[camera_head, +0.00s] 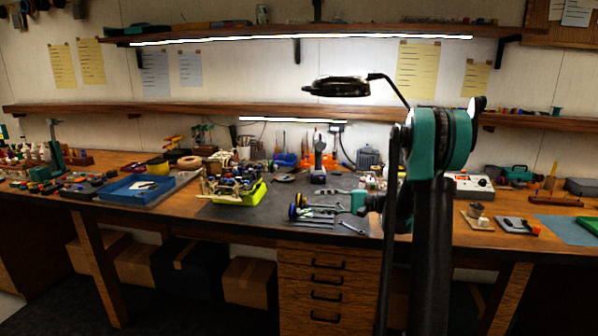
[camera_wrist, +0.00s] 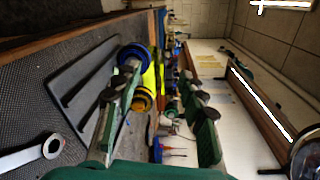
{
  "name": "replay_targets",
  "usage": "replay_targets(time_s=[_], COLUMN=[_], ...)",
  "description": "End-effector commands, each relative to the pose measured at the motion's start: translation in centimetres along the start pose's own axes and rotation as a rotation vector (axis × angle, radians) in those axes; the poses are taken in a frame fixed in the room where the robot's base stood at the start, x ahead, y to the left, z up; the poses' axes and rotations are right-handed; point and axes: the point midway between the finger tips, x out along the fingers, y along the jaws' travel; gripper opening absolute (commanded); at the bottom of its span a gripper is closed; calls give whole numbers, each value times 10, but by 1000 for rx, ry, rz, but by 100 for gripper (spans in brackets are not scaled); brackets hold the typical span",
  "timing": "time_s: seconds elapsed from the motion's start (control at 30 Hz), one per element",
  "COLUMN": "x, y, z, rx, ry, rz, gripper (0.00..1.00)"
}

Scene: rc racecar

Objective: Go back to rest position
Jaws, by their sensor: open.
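My gripper (camera_head: 340,203) reaches left over the grey mat, low above the bench, with the arm folded behind it. In the wrist view the two green fingers with dark pads stand well apart, and my gripper (camera_wrist: 157,96) is open with nothing clasped between them. Blue and yellow wheel-like rings (camera_head: 294,209) are just left of the gripper. In the wrist view a blue ring (camera_wrist: 133,57) and a yellow ring (camera_wrist: 142,100) show beside and partly behind the left finger. I cannot tell whether the finger touches them.
A wrench (camera_head: 352,228) lies near the bench's front edge. A power drill (camera_head: 319,165) stands behind the gripper. A lamp (camera_head: 338,87) and a shelf (camera_head: 210,108) are above. Open air lies above the mat.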

Motion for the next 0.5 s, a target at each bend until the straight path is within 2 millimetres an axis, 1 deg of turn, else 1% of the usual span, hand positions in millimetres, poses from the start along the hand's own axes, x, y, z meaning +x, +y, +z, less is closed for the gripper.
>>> replay_targets(time_s=[0.27,0.37,0.47,0.5], x=[9,10,10,10], y=[19,30,45,53], z=[28,42,60,70], rx=[-29,-46,-73,-87], ry=[47,72,100,115], rz=[130,198,285,330], gripper=[41,41,41,41])
